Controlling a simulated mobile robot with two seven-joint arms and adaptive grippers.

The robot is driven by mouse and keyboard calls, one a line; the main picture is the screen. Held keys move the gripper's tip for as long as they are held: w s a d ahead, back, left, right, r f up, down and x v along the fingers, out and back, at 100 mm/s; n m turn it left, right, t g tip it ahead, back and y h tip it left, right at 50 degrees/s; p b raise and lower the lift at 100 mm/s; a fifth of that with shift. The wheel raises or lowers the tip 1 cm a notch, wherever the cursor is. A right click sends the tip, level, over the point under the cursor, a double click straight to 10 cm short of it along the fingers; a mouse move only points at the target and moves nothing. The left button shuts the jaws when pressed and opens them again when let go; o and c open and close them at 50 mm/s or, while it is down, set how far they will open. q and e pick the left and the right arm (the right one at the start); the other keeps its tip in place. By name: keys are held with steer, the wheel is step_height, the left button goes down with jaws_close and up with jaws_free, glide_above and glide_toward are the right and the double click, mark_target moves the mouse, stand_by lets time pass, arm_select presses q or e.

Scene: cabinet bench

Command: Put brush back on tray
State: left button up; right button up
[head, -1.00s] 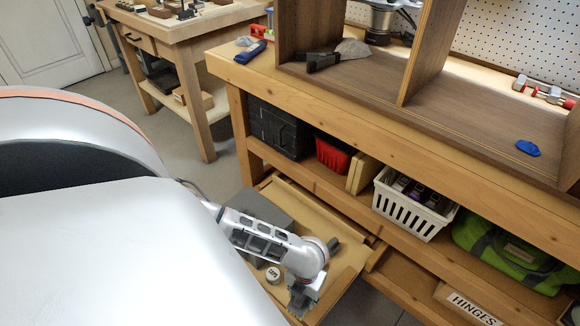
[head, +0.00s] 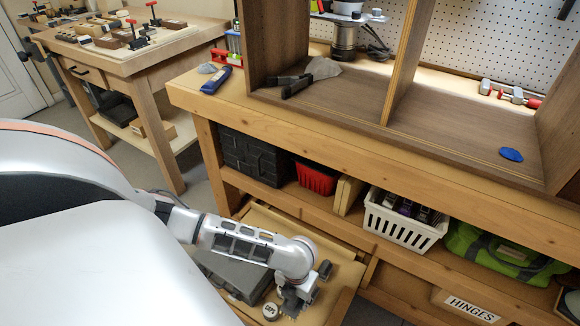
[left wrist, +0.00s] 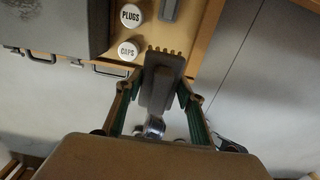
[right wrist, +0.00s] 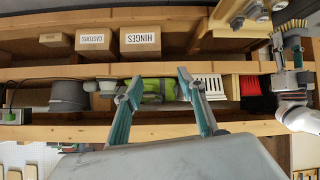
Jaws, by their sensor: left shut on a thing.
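My left gripper (head: 292,300) is above the pulled-out wooden drawer (head: 345,285) under the bench. In the left wrist view my left gripper (left wrist: 160,108) is shut on a grey-brown brush (left wrist: 157,85) with short brassy bristles at its far end. The brush is hard to make out in the head view. The drawer's wooden floor also shows in the left wrist view (left wrist: 208,25), with white CAPS (left wrist: 128,50) and PLUGS (left wrist: 131,15) lids beside the brush. I cannot tell which surface is the tray. In the right wrist view my right gripper (right wrist: 160,105) is open and empty.
A grey case (head: 230,275) lies in the drawer left of my left gripper. A white basket (head: 400,222), red bin (head: 317,178) and green bag (head: 497,252) fill the shelf above. A wooden cabinet (head: 390,112) stands on the bench top.

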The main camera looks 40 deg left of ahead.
arm_select(q)
steer(key=shift+a, duration=0.1)
steer(key=f, duration=0.1)
steer(key=f+b, duration=0.1)
steer(key=shift+s+f, duration=0.3)
steer(key=shift+f, duration=0.1)
step_height(320, 180, down, 13)
steer(key=b, duration=0.5)
steer(key=shift+r+b, duration=0.2)
steer(key=shift+b, duration=0.1)
steer(key=shift+w+f, duration=0.25)
steer(key=f, duration=0.1)
steer(key=f+b, duration=0.2)
steer(key=shift+s+f, duration=0.25)
steer(key=shift+s, duration=0.05)
steer(key=shift+w+f, duration=0.1)
steer(key=shift+f, duration=0.3)
steer(key=shift+w, duration=0.2)
steer(key=shift+w+r, duration=0.15)
steer(key=shift+r, duration=0.1)
steer(key=shift+f, duration=0.25)
steer(key=o, duration=1.1)
steer(key=shift+o, duration=0.2)
arm_select(e)
steer(key=w+a+r+m+t+y, duration=0.1)
steer(key=w+a+r+m+y, duration=0.1)
steer(key=a, duration=0.5)
steer(key=shift+a+r+m, duration=0.35)
steer(key=shift+r+m, duration=0.15)
